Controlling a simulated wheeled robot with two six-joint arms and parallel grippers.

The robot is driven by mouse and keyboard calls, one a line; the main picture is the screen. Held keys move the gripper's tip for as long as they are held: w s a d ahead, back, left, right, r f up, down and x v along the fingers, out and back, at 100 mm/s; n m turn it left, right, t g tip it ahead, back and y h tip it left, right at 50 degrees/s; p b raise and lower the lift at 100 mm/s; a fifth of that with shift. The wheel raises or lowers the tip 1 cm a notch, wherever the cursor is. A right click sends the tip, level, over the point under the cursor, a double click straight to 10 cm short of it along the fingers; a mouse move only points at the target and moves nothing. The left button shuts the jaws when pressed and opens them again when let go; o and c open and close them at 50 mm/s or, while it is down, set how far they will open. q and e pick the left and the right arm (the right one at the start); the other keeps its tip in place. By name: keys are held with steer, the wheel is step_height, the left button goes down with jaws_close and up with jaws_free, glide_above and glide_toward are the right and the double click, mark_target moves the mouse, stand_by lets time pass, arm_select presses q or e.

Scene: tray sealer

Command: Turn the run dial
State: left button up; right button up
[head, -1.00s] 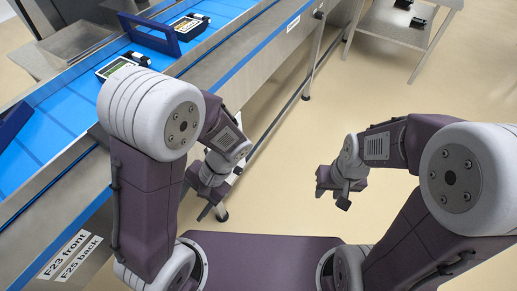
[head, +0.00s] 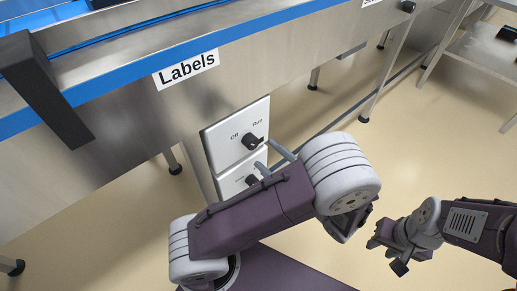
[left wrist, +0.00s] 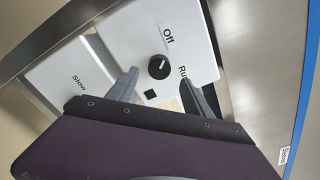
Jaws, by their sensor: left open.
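The run dial (head: 250,141) is a black knob on a white panel marked Off and Run. It also shows in the left wrist view (left wrist: 159,67), where its white mark seems to point toward Off. My left gripper (head: 271,159) is open and empty, just right of and below the dial in the head view. In the left wrist view its two grey fingers (left wrist: 160,80) point at the panel, with the dial framed beyond their tips; I see no contact. My right gripper (head: 385,256) hangs over the floor at the right; its jaw opening is unclear.
A second white panel (left wrist: 68,75) marked Slow sits beside the first, with its own black knob (head: 251,180). The steel conveyor side (head: 130,125) carries a Labels sign (head: 186,69) and a blue edge. Floor to the right is clear up to a steel table (head: 480,55).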

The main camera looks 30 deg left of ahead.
mark_target(255, 145)
arm_select(q)
steer(key=b+x, duration=0.1)
steer(key=x, duration=0.3)
steer(key=shift+a+f+b, duration=0.2)
steer(key=shift+a+b, duration=0.15)
steer(key=shift+a, duration=0.05)
steer(key=shift+w+a+r, duration=0.1)
steer(key=shift+w+a, duration=0.15)
steer(key=shift+a, duration=0.15)
arm_select(e)
step_height(255, 145, down, 3)
steer(key=shift+r, duration=0.15)
